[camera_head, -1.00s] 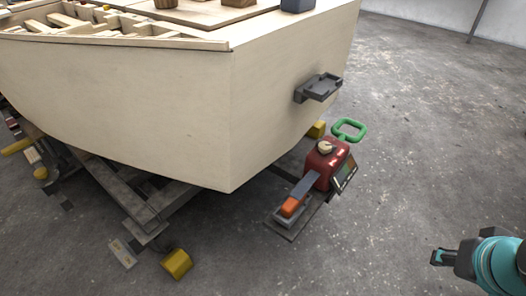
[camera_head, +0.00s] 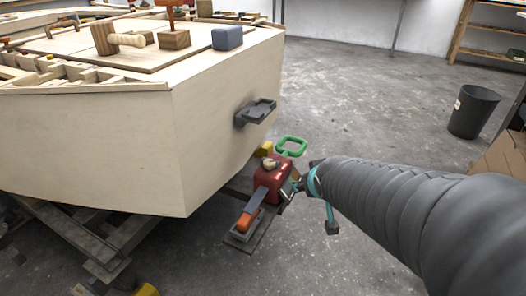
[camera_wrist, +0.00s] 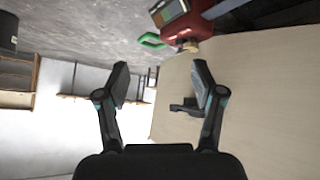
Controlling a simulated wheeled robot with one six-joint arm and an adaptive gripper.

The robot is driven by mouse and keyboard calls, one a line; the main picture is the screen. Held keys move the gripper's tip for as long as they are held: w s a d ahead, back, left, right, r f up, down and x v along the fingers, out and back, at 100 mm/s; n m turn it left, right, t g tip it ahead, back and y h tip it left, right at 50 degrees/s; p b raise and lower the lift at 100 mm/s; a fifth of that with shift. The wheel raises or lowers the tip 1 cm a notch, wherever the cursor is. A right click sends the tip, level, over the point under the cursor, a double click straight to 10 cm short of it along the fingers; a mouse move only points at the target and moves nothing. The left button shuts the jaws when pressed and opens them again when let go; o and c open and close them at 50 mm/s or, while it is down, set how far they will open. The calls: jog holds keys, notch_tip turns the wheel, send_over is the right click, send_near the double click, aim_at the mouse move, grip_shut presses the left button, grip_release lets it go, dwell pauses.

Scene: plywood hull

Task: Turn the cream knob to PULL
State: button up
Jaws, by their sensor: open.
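The cream knob (camera_head: 269,162) is on top of a red box-shaped unit (camera_head: 271,182) low beside the hull's corner. In the wrist view the knob (camera_wrist: 188,46) shows small near the top, beyond the right fingertip and not between the fingers. The red unit (camera_wrist: 190,18) is above it in that picture. My gripper (camera_wrist: 160,67) is open and empty, apart from the knob. In the head view my arm reaches in from the right, its end close to the red unit's right side. The knob's markings are too small to read.
A green loop handle (camera_head: 291,146) stands behind the red unit, and an orange-ended lever (camera_head: 250,213) lies in front. A dark bracket (camera_head: 255,112) juts from the plywood hull (camera_head: 130,145). A bin (camera_head: 472,110) stands at right. Floor behind the unit is clear.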

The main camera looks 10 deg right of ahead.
jog(key=w+f+n+t+y+p, duration=0.1)
jog(key=w+f+t+p, duration=0.15)
jog(key=w, duration=0.55)
jog(key=n+t+y+p, duration=0.2)
jog(key=y, duration=0.2)
send_near(270, 163)
jog(key=b+x, duration=0.1)
jog(key=x, duration=0.8)
jog(key=shift+w, duration=0.2)
jog(key=c, duration=1.1)
jog(key=shift+c, duration=0.2)
